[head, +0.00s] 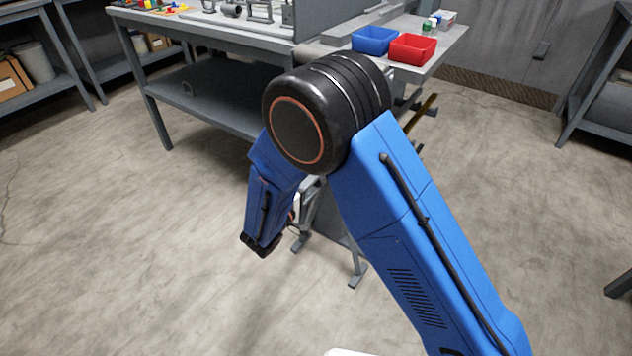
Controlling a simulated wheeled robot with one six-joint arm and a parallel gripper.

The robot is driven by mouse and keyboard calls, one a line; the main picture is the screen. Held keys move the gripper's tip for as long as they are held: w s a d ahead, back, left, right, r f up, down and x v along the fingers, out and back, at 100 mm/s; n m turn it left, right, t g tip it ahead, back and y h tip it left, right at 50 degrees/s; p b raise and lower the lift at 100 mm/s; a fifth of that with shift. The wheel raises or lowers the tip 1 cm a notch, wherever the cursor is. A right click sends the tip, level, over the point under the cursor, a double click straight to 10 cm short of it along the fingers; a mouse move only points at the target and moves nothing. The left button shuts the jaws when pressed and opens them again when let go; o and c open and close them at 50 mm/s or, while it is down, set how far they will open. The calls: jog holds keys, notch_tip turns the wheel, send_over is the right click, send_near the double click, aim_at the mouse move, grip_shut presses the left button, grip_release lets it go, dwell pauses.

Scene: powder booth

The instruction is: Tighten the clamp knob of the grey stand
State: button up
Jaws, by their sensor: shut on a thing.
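What seems to be the grey stand (328,218) is on the floor in the middle of the head view, largely behind my blue arm. Its lower part and feet show, one foot near the forearm and one further right. Its clamp knob is hidden or cannot be made out. My arm rises from the lower right, bends at the large black joint, and its forearm points down in front of the stand. My gripper cannot be seen; it is hidden behind or beyond the forearm. A small white patch shows just right of the forearm, too covered to identify.
A grey workbench (205,95) stands behind, with a blue bin (375,40) and a red bin (412,48) on its right-hand extension. Shelves stand at the far left (70,78) and right (610,122).

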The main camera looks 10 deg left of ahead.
jog(key=shift+f, duration=0.1)
jog(key=o, duration=1)
jog(key=shift+o, duration=0.2)
jog(key=v, duration=1.7)
jog(key=shift+s, duration=0.25)
